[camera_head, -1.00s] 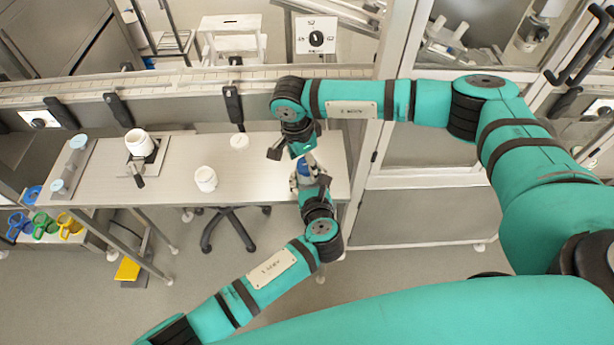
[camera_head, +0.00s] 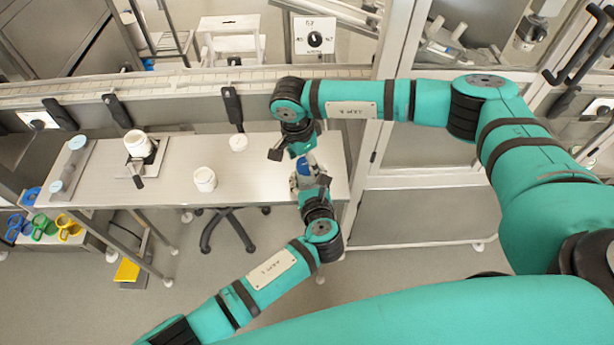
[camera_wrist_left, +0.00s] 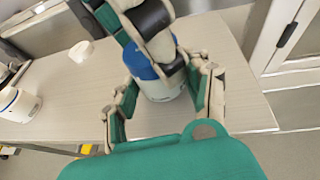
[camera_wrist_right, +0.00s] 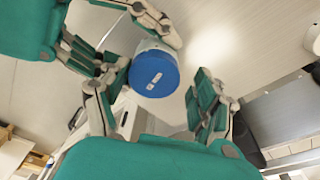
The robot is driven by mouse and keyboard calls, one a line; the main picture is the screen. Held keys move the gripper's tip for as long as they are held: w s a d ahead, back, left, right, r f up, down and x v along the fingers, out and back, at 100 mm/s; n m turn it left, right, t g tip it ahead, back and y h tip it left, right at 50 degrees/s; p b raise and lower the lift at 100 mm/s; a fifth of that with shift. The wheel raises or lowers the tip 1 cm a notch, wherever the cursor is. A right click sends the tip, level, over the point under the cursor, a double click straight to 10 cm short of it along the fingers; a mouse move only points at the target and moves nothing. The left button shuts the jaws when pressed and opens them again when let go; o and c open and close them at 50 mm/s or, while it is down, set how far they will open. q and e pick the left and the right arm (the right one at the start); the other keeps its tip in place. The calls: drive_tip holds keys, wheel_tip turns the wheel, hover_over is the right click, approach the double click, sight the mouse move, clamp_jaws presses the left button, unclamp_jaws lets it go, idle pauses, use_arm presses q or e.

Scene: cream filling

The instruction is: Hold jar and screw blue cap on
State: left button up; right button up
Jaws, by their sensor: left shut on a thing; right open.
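The white jar (camera_wrist_left: 160,90) stands at the right end of the table, with the blue cap (camera_wrist_right: 153,75) on its top. Whether the cap's thread is engaged cannot be seen. The cap shows as a small blue patch in the head view (camera_head: 304,164). My left gripper (camera_wrist_left: 165,100) is shut on the jar's sides, and its fingers also show around the jar in the right wrist view. My right gripper (camera_wrist_right: 158,105) is open above the cap, its fingers apart at either side. The cap lies clear of those fingers in the right wrist view.
Another white jar (camera_head: 205,179) and a white lid (camera_head: 239,142) are on the table (camera_head: 262,190). Coloured mugs (camera_head: 43,227) stand on a lower shelf. A cabinet (camera_head: 420,215) borders the table's right side.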

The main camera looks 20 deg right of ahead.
sight(301, 164)
use_arm(q)
drive_tip(key=shift+w+a+f+y, duration=0.15)
drive_tip(key=shift+a+f+y, duration=0.2)
drive_tip(key=shift+a, duration=0.2)
use_arm(e)
drive_tip(key=shift+d, duration=0.35)
drive_tip(key=shift+w+r, duration=0.1)
drive_tip(key=shift+r, duration=0.2)
use_arm(q)
drive_tip(key=shift+d, duration=0.2)
use_arm(e)
drive_tip(key=r, duration=0.2)
drive_tip(key=a+r, duration=0.1)
drive_tip(key=r, duration=0.4)
drive_tip(key=shift+s+a, duration=0.2)
drive_tip(key=shift+a, duration=0.2)
use_arm(q)
drive_tip(key=shift+d+r, duration=0.1)
drive_tip(key=shift+r, duration=0.05)
use_arm(e)
wheel_tip(301, 164, up, 4)
drive_tip(key=m+y, duration=0.1)
use_arm(q)
drive_tip(key=shift+r, duration=0.1)
use_arm(e)
drive_tip(key=shift+g+y, duration=0.3)
drive_tip(key=shift+g, duration=0.1)
drive_tip(key=f, duration=1.1)
drive_tip(key=shift+d+f, duration=0.1)
drive_tip(key=shift+d, duration=0.2)
